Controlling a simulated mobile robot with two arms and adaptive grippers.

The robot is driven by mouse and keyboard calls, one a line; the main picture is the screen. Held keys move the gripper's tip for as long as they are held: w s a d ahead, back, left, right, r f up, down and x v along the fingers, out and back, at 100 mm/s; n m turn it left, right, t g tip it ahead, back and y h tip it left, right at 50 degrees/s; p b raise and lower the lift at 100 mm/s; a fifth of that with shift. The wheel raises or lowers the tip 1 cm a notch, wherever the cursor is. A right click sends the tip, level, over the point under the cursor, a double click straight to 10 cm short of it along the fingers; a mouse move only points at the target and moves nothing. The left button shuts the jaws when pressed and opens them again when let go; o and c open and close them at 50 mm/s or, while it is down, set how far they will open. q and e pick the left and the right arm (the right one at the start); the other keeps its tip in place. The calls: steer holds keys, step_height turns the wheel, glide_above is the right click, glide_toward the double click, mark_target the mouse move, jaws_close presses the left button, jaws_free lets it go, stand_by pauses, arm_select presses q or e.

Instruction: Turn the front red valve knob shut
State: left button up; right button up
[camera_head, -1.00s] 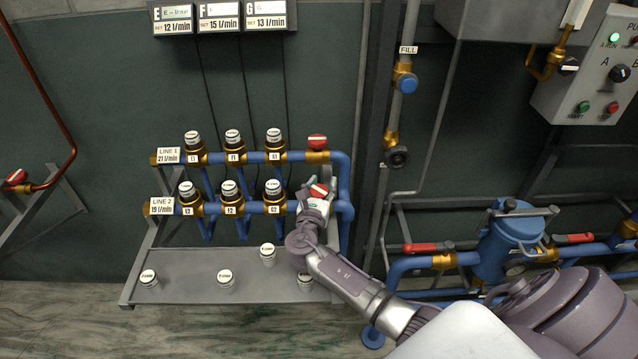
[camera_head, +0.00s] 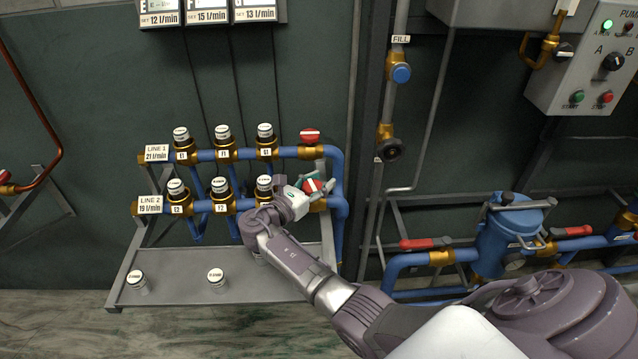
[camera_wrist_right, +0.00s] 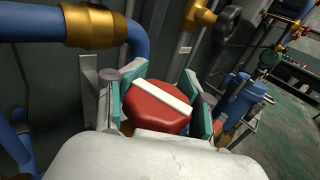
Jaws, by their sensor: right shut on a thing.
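The front red valve knob (camera_head: 313,186) sits at the right end of the lower blue pipe, LINE 2, and carries a white bar on top. In the right wrist view the red knob (camera_wrist_right: 152,108) lies between the teal-padded fingers of the gripper (camera_wrist_right: 158,102), one finger on each side. Its white bar runs diagonally there. The valve body under the knob is mostly hidden. My left gripper is not in view.
A second red knob (camera_head: 310,135) sits just behind, on LINE 1. Blue pipe bends (camera_head: 338,170) run close on the right. Several white-capped valves (camera_head: 219,184) stand to the left. A grey shelf (camera_head: 180,285) with loose white-capped pieces lies below.

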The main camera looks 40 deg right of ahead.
mark_target(318, 181)
steer(key=shift+s+a+f+m+g+b, duration=0.1)
steer(key=shift+f+m+g+b, duration=0.15)
steer(key=shift+m+g, duration=0.4)
stand_by(0.6)
steer(key=o, duration=1)
steer(key=shift+a+r, duration=0.1)
steer(key=shift+c, duration=0.2)
steer(key=shift+r, duration=0.1)
steer(key=shift+r, duration=0.15)
step_height(318, 181, up, 10)
steer(key=shift+f, duration=0.15)
